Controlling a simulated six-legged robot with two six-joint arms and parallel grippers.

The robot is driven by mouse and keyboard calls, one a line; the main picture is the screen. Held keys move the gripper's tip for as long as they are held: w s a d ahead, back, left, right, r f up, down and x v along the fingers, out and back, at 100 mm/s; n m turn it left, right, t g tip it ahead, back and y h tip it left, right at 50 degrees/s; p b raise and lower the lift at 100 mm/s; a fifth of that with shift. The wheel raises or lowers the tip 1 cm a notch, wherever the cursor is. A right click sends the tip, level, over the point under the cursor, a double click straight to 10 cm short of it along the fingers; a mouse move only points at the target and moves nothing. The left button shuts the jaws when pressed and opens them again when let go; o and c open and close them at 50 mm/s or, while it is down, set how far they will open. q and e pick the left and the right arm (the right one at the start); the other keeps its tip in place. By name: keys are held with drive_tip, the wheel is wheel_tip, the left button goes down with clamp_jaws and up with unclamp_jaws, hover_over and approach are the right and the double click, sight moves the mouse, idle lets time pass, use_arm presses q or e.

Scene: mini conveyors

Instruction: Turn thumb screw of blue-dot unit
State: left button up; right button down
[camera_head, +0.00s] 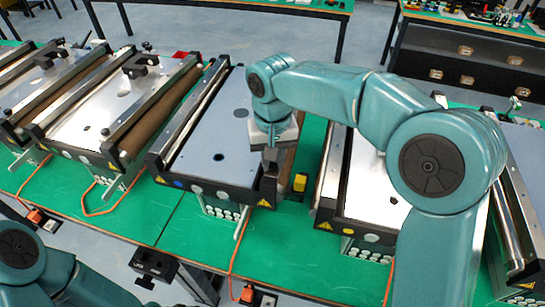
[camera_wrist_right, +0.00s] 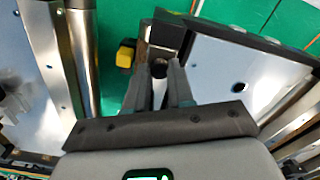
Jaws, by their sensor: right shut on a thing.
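The blue-dot unit is the mini conveyor (camera_head: 205,150) in the middle of the head view, with a blue dot (camera_head: 178,184) on its dark front panel. My right gripper (camera_head: 270,155) points down at its front right corner. In the right wrist view the fingers of my right gripper (camera_wrist_right: 159,72) are closed around a small dark round knob, the thumb screw (camera_wrist_right: 158,67), at the end of the unit's dark side rail. My fingers hide part of the screw. My left arm shows at the lower left of the head view, but its gripper is out of frame.
A yellow block (camera_head: 300,182) stands just right of the gripper and also shows in the wrist view (camera_wrist_right: 125,54). Similar conveyors stand to the left (camera_head: 100,120) and right (camera_head: 365,195) on the green table (camera_head: 140,215). Orange cables hang over the front edge.

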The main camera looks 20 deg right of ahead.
sight(273, 166)
drive_tip(key=shift+s+f, duration=0.2)
drive_tip(key=c, duration=1)
unclamp_jaws()
drive_tip(key=shift+r, duration=0.1)
drive_tip(key=shift+w+r, duration=0.15)
drive_tip(key=shift+r, duration=0.4)
wheel_tip(273, 166, up, 15)
drive_tip(key=shift+r+p, duration=0.2)
drive_tip(key=shift+p, duration=0.65)
drive_tip(key=shift+s+f, duration=0.1)
drive_tip(key=shift+s, duration=0.1)
